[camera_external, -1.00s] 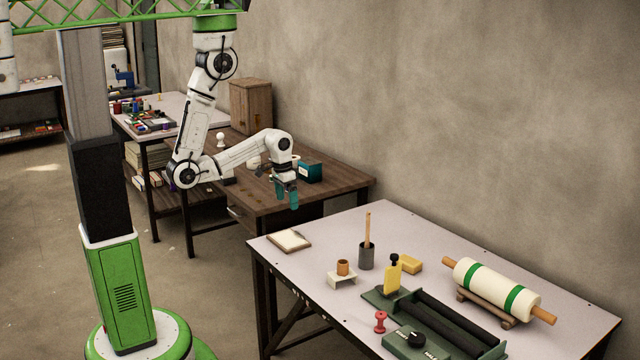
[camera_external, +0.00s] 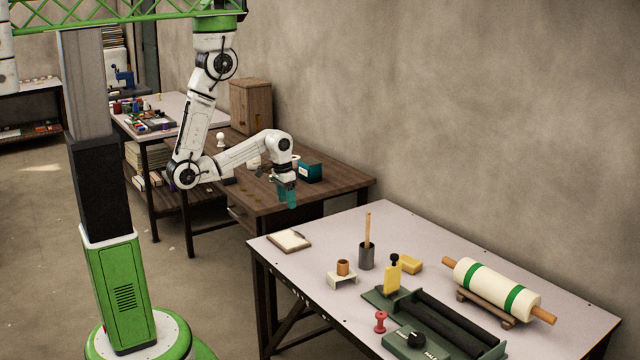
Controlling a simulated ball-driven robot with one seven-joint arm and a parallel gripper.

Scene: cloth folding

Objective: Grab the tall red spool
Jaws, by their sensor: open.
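A small red spool-shaped piece (camera_external: 380,321) stands upright on the pale table, left of the green machine. Small red items (camera_external: 117,107) also show on the far table among coloured things, too small to tell whether one is a tall spool. My gripper (camera_external: 288,203) has teal fingers and points down near the front right edge of the brown wooden table. It is open and holds nothing that I can see. It is well apart from the red piece and from the far table; the fingers are seen nearly edge-on.
The pale table (camera_external: 320,262) also bears a green machine with black rollers (camera_external: 455,325), a white roll with green bands (camera_external: 492,287), a dark cup with a stick (camera_external: 367,256), a clipboard (camera_external: 289,240) and yellow pieces. A teal box (camera_external: 308,171) stands on the brown table (camera_external: 345,183).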

